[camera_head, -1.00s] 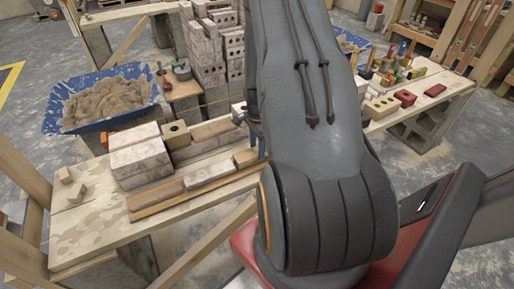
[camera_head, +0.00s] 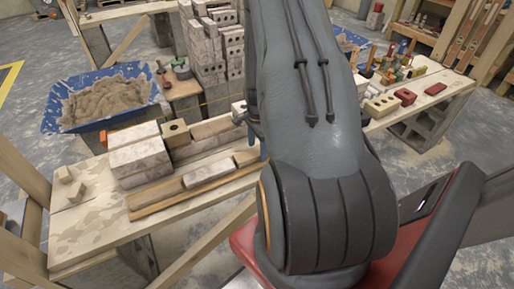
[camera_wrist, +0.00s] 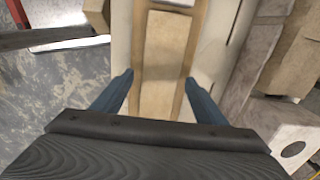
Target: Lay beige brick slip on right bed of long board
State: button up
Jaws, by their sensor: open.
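A beige brick slip (camera_wrist: 165,60) lies flat on the long board, between my fingers in the wrist view. It also shows at the right end of the board in the head view (camera_head: 246,157). My gripper (camera_wrist: 159,80) is open, with a blue finger on either side of the slip and visible gaps to it. In the head view my arm hides most of the gripper.
Stacked whitish bricks (camera_head: 137,155) and a tan holed brick (camera_head: 176,133) stand behind the board. A blue mortar tub (camera_head: 60,125) is at the back left. A wooden post (camera_head: 22,165) rises at the left. The bench's left end (camera_head: 90,235) is mostly clear.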

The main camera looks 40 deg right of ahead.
jog(key=shift+r, duration=0.1)
notch_tip(320, 180, up, 7)
jog(key=shift+f+b, duration=0.1)
jog(key=shift+b, duration=0.65)
jog(key=shift+r, duration=0.4)
jog(key=shift+w+a+r, duration=0.1)
jog(key=shift+a+r, duration=0.05)
jog(key=s+a+r+n, duration=0.3)
jog(key=a+r+n, duration=0.2)
jog(key=a+n, duration=0.2)
jog(key=s+a+r+n, duration=0.3)
jog(key=a+r+n, duration=0.2)
jog(key=a, duration=0.7)
jog(key=s+a+r+n, duration=0.3)
jog(key=a+r+n, duration=0.3)
jog(key=a+n, duration=0.2)
jog(key=shift+s+a+n+t, duration=0.3)
jog(key=shift+a+t, duration=0.1)
jog(key=shift+a, duration=0.25)
